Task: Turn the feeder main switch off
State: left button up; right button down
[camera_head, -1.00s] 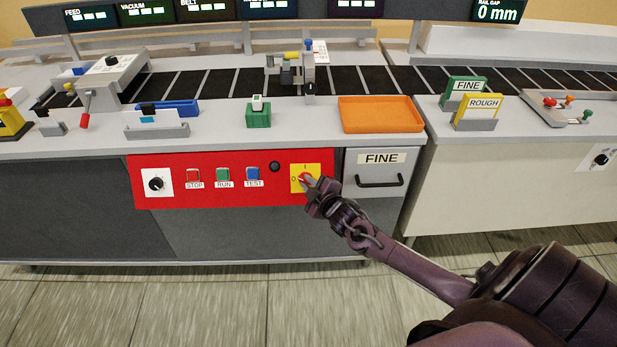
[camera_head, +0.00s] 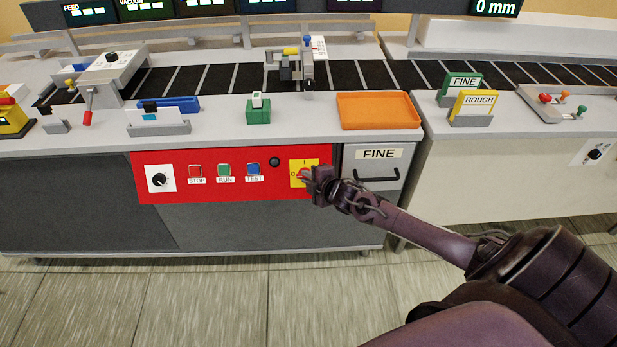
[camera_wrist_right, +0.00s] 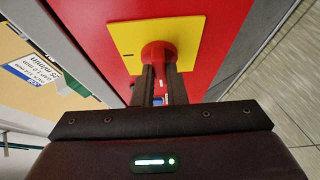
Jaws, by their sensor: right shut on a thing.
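The feeder main switch is a red rotary knob on a yellow plate (camera_head: 298,166) at the right end of the red panel. In the right wrist view the yellow plate (camera_wrist_right: 196,38) and the red knob (camera_wrist_right: 158,54) lie straight ahead of the fingers. My right gripper (camera_head: 312,180) is at the knob from the right; in the wrist view its two dark fingers (camera_wrist_right: 158,84) are shut on the knob's handle. The fingers hide much of the handle, so its exact angle is hard to tell. My left gripper is not in view.
The red panel (camera_head: 222,193) also carries STOP, RUN and TEST buttons and a black dial (camera_head: 159,179). The FINE drawer (camera_head: 376,181) with a black handle is just right of the switch, behind my wrist. An orange tray (camera_head: 378,111) lies on the counter above.

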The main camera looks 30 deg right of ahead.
jog(key=c, duration=1.5)
grip_release()
jog(key=shift+o, duration=0.2)
jog(key=v, duration=0.7)
jog(key=shift+s+r+p, duration=0.15)
jog(key=shift+s+p, duration=0.15)
jog(key=shift+s, duration=0.05)
